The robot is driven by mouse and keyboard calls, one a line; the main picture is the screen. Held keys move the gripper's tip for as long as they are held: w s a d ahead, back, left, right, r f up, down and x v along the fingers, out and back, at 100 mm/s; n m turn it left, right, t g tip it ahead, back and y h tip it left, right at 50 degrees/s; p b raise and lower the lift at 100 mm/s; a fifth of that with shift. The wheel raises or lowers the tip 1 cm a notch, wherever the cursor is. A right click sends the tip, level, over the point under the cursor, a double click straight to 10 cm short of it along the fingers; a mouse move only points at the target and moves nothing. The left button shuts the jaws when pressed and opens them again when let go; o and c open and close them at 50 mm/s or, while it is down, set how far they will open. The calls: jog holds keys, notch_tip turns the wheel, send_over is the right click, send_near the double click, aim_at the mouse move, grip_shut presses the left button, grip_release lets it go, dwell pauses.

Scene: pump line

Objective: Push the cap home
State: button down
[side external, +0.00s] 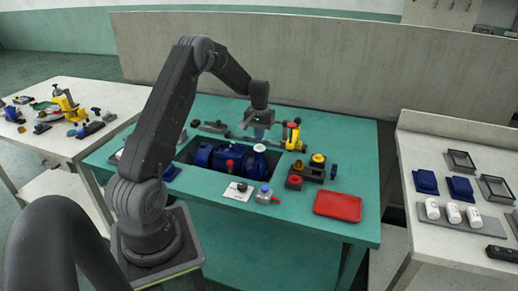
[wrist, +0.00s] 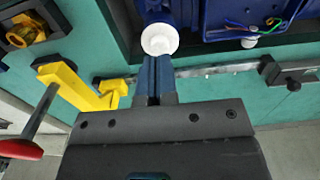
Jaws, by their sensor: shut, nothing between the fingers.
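The white round cap (wrist: 160,39) sits at the end of a blue pipe stub of the pump in the wrist view. In the side external view the white cap (side external: 259,148) is on top of the right end of the blue pump (side external: 225,158). My gripper (wrist: 156,58) is shut and empty, its blue-grey fingertips just below the cap in the wrist view. In the side external view my gripper (side external: 259,138) points down just above the cap. I cannot tell whether the tips touch it. How far the cap is seated cannot be told.
A yellow clamp (wrist: 85,88) with a red-tipped handle stands close beside my gripper. The pump lies in a dark recess of the green table (side external: 345,150). A red tray (side external: 338,206) and a white card (side external: 239,191) lie in front. A grey bench stands right.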

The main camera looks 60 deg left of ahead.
aim_at(259, 145)
jog(key=shift+f, duration=1.35)
dwell(0.6)
dwell(0.5)
jog(key=shift+r, duration=3.55)
